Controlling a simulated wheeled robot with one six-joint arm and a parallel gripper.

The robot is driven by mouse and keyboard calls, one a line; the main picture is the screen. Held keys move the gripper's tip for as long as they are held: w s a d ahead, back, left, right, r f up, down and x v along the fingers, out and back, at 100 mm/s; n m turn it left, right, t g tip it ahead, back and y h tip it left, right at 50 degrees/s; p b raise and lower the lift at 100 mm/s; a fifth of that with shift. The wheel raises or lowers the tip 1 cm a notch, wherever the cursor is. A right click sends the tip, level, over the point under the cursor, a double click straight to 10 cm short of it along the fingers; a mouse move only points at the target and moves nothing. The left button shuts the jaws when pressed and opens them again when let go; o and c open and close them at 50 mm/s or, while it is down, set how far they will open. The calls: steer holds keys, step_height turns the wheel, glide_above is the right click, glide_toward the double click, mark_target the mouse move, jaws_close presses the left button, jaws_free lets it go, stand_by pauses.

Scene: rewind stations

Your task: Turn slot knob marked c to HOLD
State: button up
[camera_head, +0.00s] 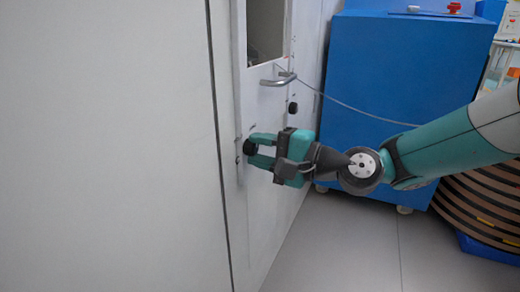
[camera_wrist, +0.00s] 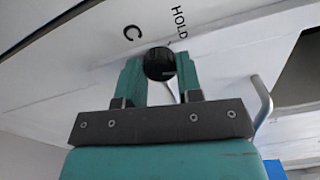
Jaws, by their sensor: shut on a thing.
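A round black knob (camera_wrist: 159,63) sits on a white panel, with the letter C (camera_wrist: 132,33) and the word HOLD (camera_wrist: 179,22) printed beside it in the wrist view. My gripper (camera_wrist: 160,75) is shut on this knob, one teal finger on each side of it. In the head view the same knob (camera_head: 250,147) shows on the white door panel (camera_head: 235,215), at the tips of my gripper (camera_head: 256,149). The knob's pointer mark is too small to tell, so I cannot tell its setting.
A second black knob (camera_head: 293,107) and a metal handle (camera_head: 279,79) are on the panel above my gripper. A thin grey cable (camera_head: 345,103) runs from near the handle. A blue cabinet (camera_head: 400,65) on casters stands behind; grey floor (camera_head: 345,235) below is clear.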

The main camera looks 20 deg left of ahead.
steer(key=n+b, duration=0.1)
steer(key=n, duration=0.2)
steer(key=n+b, duration=0.1)
steer(key=n, duration=0.2)
steer(key=shift+f+n, duration=0.2)
steer(key=shift+n, duration=0.1)
steer(key=n+b, duration=0.3)
steer(key=n, duration=0.1)
steer(key=shift+r+n+b, duration=0.1)
steer(key=shift+n+b, duration=0.5)
steer(key=shift+n, duration=0.3)
steer(key=o, duration=0.9)
steer(key=shift+o, duration=0.2)
steer(key=shift+d, duration=0.1)
